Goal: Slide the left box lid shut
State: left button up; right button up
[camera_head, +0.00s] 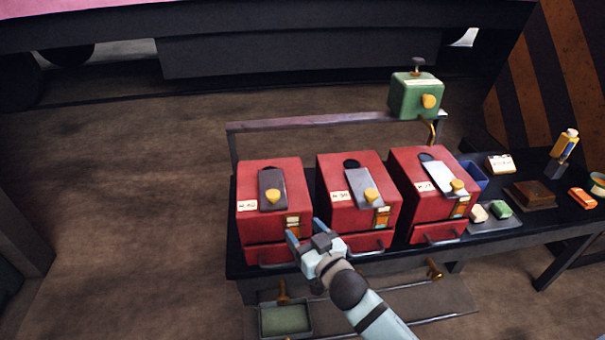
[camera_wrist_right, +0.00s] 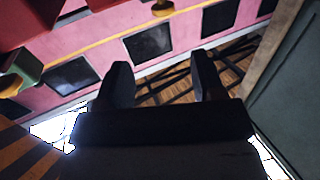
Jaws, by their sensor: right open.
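The left box (camera_head: 255,225) is red and stands at the left end of the dark bench. Its lid (camera_head: 271,180) is a narrow dark grey plate on the sloped top, with a yellow knob (camera_head: 272,197) near its lower end. No dark opening shows clearly around this lid. My right gripper (camera_head: 305,231) is in front of the gap between the left and middle boxes, below and right of the knob and apart from it. Its two fingers stand apart with nothing between them, as the right wrist view (camera_wrist_right: 160,80) also shows. My left gripper is out of view.
The middle box (camera_head: 332,200) and right box (camera_head: 405,195) have lighter lids, with dark round openings showing above them. A green box (camera_head: 415,95) stands behind on a rail (camera_head: 310,122). A wooden block (camera_head: 530,195) and small items lie at the right.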

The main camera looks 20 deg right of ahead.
aim_at(276, 198)
jog(key=w, duration=0.4)
jog(key=w+a, duration=0.1)
jog(key=w, duration=0.7)
jog(key=shift+w+a+r, duration=0.2)
jog(key=shift+w+a, duration=0.1)
jog(key=shift+a, duration=0.1)
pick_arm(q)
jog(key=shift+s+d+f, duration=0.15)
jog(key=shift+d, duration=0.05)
pick_arm(e)
jog(key=shift+w, duration=0.4)
jog(key=shift+c, duration=0.2)
